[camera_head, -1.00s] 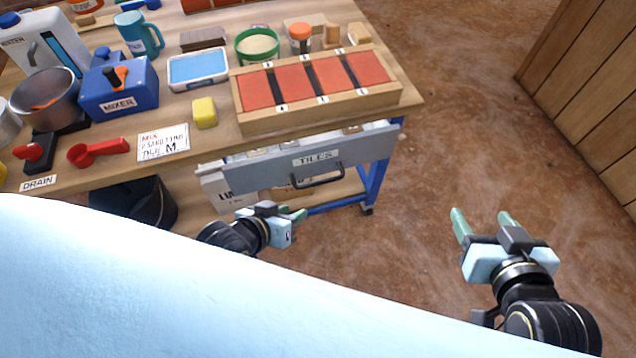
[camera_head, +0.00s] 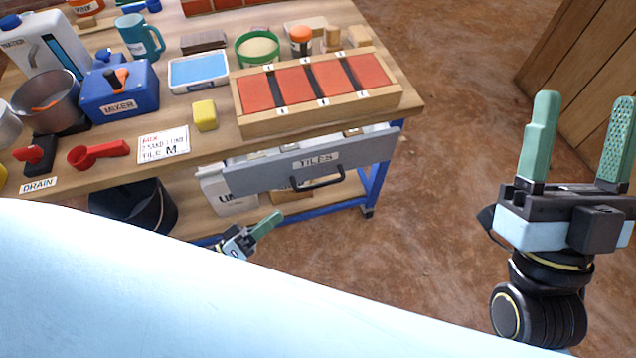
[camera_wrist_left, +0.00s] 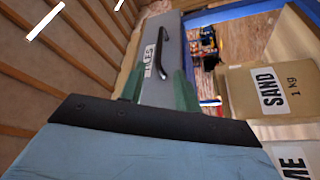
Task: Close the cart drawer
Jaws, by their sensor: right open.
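The cart drawer has a grey front (camera_head: 270,174) labelled TILES with a dark bar handle (camera_head: 318,181). It stands partly open under the worktop, with a strip of its pale contents showing above the front. My left gripper (camera_head: 268,224) is below and in front of the drawer's left part, apart from the handle; its wrist is partly hidden by my pale blue body. In the left wrist view its green fingers (camera_wrist_left: 159,88) are spread and empty, with the drawer front (camera_wrist_left: 173,80) and handle (camera_wrist_left: 159,55) beyond them. My right gripper (camera_head: 577,140) is open and empty, right of the cart.
The worktop (camera_head: 225,140) carries a tile tray (camera_head: 250,126), a mixer (camera_head: 120,98) and other items. A sand bag (camera_wrist_left: 265,90) and a black bucket (camera_head: 135,205) are below. The floor between cart and wooden panel (camera_head: 590,75) is clear.

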